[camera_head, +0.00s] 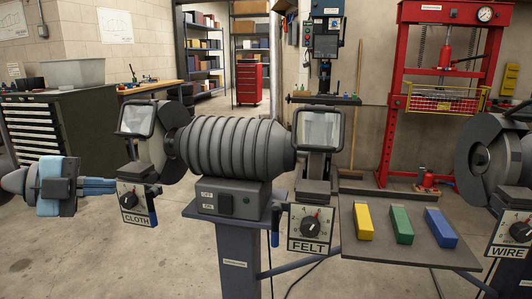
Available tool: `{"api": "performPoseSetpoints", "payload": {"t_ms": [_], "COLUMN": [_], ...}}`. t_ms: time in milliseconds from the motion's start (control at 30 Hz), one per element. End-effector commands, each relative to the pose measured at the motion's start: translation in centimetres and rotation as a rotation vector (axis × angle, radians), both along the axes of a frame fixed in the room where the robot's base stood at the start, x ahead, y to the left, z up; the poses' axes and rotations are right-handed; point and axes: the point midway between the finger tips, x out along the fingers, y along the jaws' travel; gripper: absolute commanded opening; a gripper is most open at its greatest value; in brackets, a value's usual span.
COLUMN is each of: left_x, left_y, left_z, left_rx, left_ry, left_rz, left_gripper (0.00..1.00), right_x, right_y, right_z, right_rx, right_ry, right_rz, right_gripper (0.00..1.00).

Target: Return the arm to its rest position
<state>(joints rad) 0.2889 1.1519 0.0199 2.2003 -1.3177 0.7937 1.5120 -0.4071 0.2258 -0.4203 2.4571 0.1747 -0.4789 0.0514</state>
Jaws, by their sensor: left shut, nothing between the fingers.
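My left gripper (108,186) comes in from the left edge, with a grey wrist and a blue body and fingers. It points right, its fingers shut with nothing between them. Its tips are just left of the dial box labelled CLOTH (134,201); I cannot tell whether they touch it. My right gripper is not in view.
A grey ribbed bench machine (235,146) stands on a blue pedestal (239,250), with a FELT dial box (311,225). A tray (370,246) holds yellow, green and blue bars. A WIRE machine (487,160) is at right. A drawer cabinet (40,130) stands behind my gripper.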

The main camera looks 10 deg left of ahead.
Motion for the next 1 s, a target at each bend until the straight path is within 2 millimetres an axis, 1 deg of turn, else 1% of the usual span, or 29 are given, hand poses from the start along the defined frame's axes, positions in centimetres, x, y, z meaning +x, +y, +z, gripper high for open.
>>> {"api": "performPoseSetpoints", "payload": {"t_ms": [33, 100, 167, 200, 300, 433, 500, 600, 700, 800, 867, 900, 1000], "left_x": [-0.9, -2.4, -3.6, -4.3, -5.9, -7.7, -8.6, -10.0, -11.3, -12.8, -13.8, -13.8, -13.3], "left_y": [-2.8, -6.0, -8.2, -9.5, -12.0, -14.6, -15.9, -17.7, -19.6, -21.5, -22.7, -22.8, -22.4], "left_z": [-2.0, -4.0, -5.3, -6.0, -7.8, -10.5, -11.9, -13.6, -14.9, -15.8, -16.2, -15.5, -14.8], "left_rx": [-0.133, -0.319, -0.481, -0.589, -0.842, -1.095, -1.182, -1.261, -1.308, -1.340, -1.352, -1.341, -1.313], "left_ry": [0.022, 0.029, 0.041, 0.053, 0.105, 0.227, 0.307, 0.420, 0.536, 0.651, 0.720, 0.734, 0.734], "left_rz": [-0.081, -0.152, -0.174, -0.170, -0.102, 0.063, 0.153, 0.261, 0.343, 0.402, 0.430, 0.443, 0.480], "left_gripper": [0.00, 0.00, 0.00, 0.00, 0.00, 0.00, 0.00, 0.00, 0.00, 0.00, 0.00, 0.00, 0.00], "right_x": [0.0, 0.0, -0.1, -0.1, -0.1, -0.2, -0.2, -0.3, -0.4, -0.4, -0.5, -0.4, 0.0], "right_y": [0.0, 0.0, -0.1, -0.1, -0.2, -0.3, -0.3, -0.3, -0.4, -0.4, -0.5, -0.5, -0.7], "right_z": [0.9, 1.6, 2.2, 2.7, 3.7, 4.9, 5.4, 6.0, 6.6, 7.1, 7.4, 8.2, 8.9], "right_rx": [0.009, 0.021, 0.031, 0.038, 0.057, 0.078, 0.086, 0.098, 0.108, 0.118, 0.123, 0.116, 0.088], "right_ry": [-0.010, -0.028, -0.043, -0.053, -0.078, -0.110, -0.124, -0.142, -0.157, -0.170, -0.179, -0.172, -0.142], "right_rz": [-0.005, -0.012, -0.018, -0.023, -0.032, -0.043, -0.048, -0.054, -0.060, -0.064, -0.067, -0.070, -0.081], "right_gripper": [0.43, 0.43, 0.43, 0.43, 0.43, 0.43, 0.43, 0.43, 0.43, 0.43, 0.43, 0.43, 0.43]}}
